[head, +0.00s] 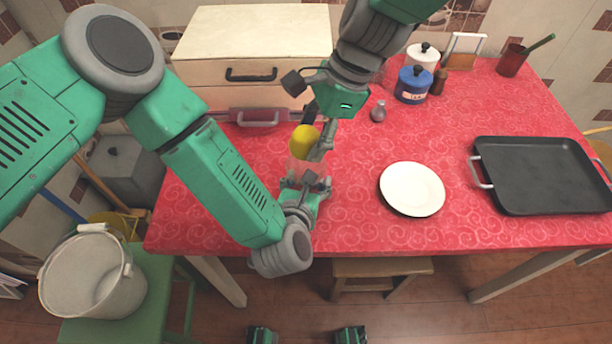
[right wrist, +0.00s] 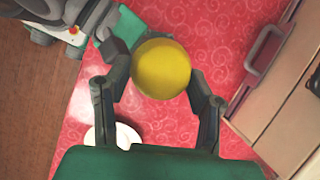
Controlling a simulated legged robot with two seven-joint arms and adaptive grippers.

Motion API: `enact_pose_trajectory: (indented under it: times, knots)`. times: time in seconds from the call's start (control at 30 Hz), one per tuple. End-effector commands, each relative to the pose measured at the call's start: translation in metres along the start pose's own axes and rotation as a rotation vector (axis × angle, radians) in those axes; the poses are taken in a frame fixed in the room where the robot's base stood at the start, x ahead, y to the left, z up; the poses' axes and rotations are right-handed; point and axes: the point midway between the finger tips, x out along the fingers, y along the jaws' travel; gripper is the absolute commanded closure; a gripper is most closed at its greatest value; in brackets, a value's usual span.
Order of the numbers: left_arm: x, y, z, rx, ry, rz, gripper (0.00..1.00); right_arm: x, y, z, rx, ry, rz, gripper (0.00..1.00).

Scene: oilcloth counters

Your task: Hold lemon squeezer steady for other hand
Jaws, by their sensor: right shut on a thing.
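A round yellow lemon (head: 304,139) is between the fingers of my right gripper (head: 316,136), above the red table. It also shows in the right wrist view (right wrist: 161,69), with a finger on each side. My left gripper (head: 305,187) is just below and nearer, low over the table's front left part. A pale, see-through thing (head: 300,169), perhaps the lemon squeezer, shows between the left gripper and the lemon. Its outline is faint, and I cannot tell whether it touches the lemon. The left fingers are too small and overlapped to tell whether they grip it.
A white plate (head: 412,189) lies right of the grippers, and a black tray pan (head: 545,175) further right. A cream drawer box (head: 250,45) stands behind. Blue (head: 411,86) and white canisters and a small grey-pink pot (head: 378,112) stand at the back. Red cloth (head: 340,225) in front is clear.

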Motion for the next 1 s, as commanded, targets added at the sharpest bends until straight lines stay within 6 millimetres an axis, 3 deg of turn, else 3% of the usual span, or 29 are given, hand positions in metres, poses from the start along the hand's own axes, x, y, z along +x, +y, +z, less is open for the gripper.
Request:
enact_pose_trajectory:
  times: [1.0]
  knots:
    - [0.000,0.000,0.001,0.000,-0.001,0.000,0.78,0.022,0.000,-0.009,0.000,0.000,0.001,0.75]
